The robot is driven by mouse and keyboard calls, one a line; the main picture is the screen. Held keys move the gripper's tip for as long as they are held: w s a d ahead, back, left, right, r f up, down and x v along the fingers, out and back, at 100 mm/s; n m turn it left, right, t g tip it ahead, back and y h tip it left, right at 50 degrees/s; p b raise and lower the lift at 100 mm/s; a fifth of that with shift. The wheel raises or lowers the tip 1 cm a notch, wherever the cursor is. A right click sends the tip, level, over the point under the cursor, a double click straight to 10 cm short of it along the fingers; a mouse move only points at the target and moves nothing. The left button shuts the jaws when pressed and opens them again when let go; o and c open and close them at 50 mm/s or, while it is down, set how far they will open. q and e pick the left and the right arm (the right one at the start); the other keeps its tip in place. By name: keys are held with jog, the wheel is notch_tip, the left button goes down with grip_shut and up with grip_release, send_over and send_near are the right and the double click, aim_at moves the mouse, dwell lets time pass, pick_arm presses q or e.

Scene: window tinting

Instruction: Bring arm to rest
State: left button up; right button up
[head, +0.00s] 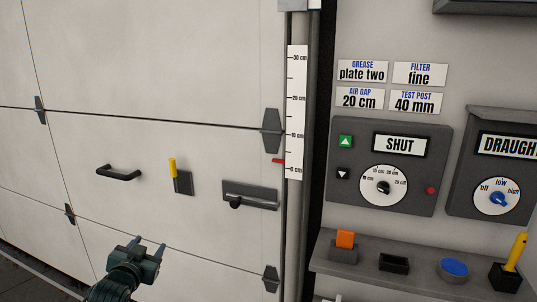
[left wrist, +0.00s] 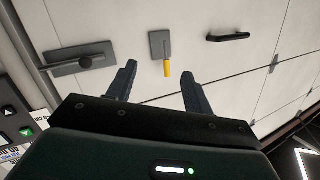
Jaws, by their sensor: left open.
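My left gripper (head: 147,246) comes in at the bottom of the head view, in front of the lower part of the white panelled door (head: 110,215). In the left wrist view its two fingers (left wrist: 157,85) are spread apart with nothing between them. A yellow-handled lever on a grey plate (head: 173,168) is on the door, up and to the right of the gripper in the head view. It also shows beyond the open fingers in the left wrist view (left wrist: 167,68), apart from them. My right gripper does not show in either view.
A black handle (head: 118,172) and a sliding bolt (head: 250,195) stick out from the door. Right of the door are a ruler (head: 297,110), a control box reading SHUT (head: 390,165), a draught dial box (head: 495,190), and a shelf (head: 420,282) with several small items.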

pick_arm(q)
jog(key=s+d+f+g+h, duration=0.1)
jog(key=s+d+f+g, duration=0.1)
jog(key=s+d+f, duration=0.45)
jog(key=s+d+f+g+h, duration=0.1)
jog(key=s+d+f, duration=0.2)
jog(key=s+f, duration=0.6)
jog(key=s+d+f+g+h, duration=0.1)
jog(key=s+d, duration=0.2)
jog(key=s, duration=0.6)
jog(key=s+d+f+g+h, duration=0.1)
jog(key=s+d, duration=0.3)
jog(key=s, duration=0.6)
jog(key=shift+d+f, duration=0.15)
